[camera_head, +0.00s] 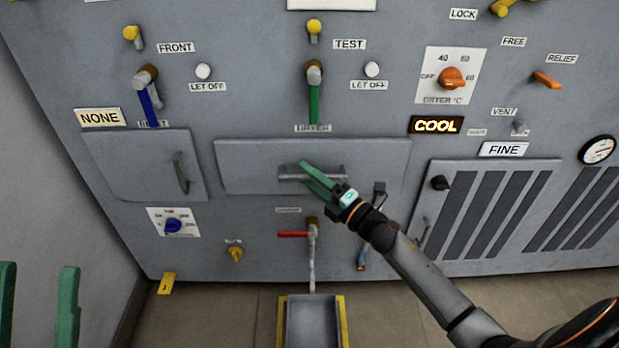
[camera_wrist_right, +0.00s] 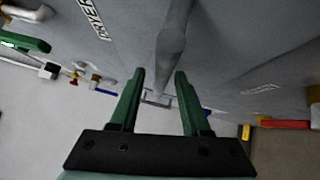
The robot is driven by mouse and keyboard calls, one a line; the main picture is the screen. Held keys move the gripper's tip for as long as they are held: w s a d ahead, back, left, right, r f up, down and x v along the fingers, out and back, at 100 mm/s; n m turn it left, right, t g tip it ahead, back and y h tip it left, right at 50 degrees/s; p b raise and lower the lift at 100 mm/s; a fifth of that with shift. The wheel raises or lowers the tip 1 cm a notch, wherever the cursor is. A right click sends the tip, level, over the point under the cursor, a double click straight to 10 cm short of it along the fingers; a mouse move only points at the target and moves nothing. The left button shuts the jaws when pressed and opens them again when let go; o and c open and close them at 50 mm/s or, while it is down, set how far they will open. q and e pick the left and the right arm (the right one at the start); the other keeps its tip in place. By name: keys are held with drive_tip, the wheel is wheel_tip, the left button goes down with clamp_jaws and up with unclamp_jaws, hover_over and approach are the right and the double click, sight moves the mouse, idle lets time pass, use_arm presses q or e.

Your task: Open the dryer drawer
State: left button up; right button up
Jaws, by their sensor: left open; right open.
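The dryer drawer (camera_head: 245,165) is a wide grey panel below the DRYER label, its front flush with the cabinet face. Its grey bar handle (camera_head: 288,172) runs across the middle. My right gripper (camera_head: 303,170) is open at the handle, with its green fingers overlapping it in the head view. In the right wrist view the handle bar (camera_wrist_right: 172,45) passes in line with the gap between the fingertips (camera_wrist_right: 160,75); I cannot tell whether they touch it. My left gripper (camera_head: 38,267) is open and empty at the lower left, away from the cabinet.
A smaller door (camera_head: 135,165) with its own handle is left of the drawer. A green-handled valve (camera_head: 314,100) sits above and a red-handled tap (camera_head: 295,234) below. A grey tray (camera_head: 312,322) stands on the floor under the tap. A vented panel (camera_head: 500,210) is to the right.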

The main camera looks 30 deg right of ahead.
clamp_jaws()
idle(0.3)
idle(1.1)
